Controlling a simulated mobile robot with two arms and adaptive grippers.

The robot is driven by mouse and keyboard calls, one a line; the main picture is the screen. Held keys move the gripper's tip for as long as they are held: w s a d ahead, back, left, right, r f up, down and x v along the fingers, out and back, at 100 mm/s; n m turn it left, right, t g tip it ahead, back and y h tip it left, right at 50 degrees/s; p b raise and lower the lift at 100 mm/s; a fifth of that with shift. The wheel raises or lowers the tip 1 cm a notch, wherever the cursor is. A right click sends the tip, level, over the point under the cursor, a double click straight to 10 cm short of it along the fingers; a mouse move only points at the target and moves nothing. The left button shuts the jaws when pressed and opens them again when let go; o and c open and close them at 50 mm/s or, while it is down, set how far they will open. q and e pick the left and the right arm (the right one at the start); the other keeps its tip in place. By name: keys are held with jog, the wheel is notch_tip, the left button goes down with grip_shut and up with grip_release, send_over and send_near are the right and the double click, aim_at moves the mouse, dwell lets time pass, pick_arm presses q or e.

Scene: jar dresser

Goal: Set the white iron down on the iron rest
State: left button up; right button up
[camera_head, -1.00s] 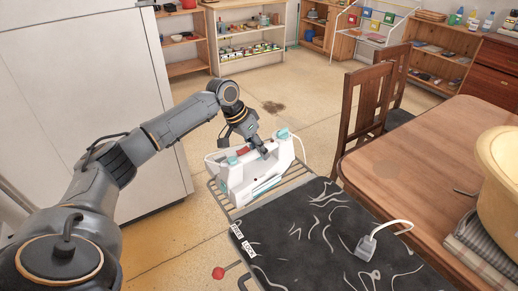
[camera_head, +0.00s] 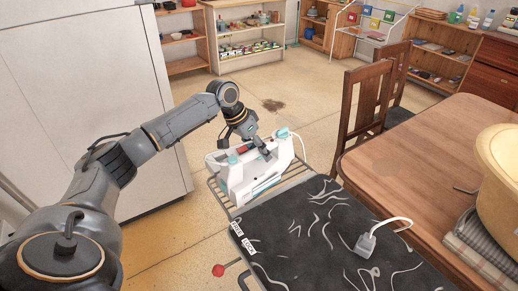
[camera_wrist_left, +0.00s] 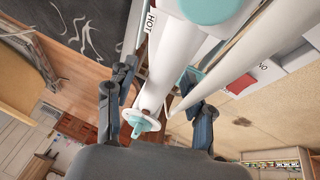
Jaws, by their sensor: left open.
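The white iron (camera_head: 236,184) with teal parts is on the wire iron rest (camera_head: 301,176) at the far end of the ironing board. My left gripper (camera_head: 254,150) is at the top of the iron, at its handle. In the left wrist view, the white handle (camera_wrist_left: 172,62) runs between the fingers of my left gripper (camera_wrist_left: 158,88), which are open on either side of it. Whether a finger still touches the handle is hard to tell. The iron's underside is hidden. My right gripper is not in view.
The dark ironing board cover (camera_head: 325,235) has a white plug and cord (camera_head: 366,244) on it. A wooden table (camera_head: 430,165) with a yellow basin (camera_head: 500,175) and a chair (camera_head: 362,115) stand to the right. A white cabinet (camera_head: 85,90) stands to the left.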

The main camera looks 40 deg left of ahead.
pick_arm(q)
jog(key=v, duration=1.2)
jog(key=shift+r, duration=0.2)
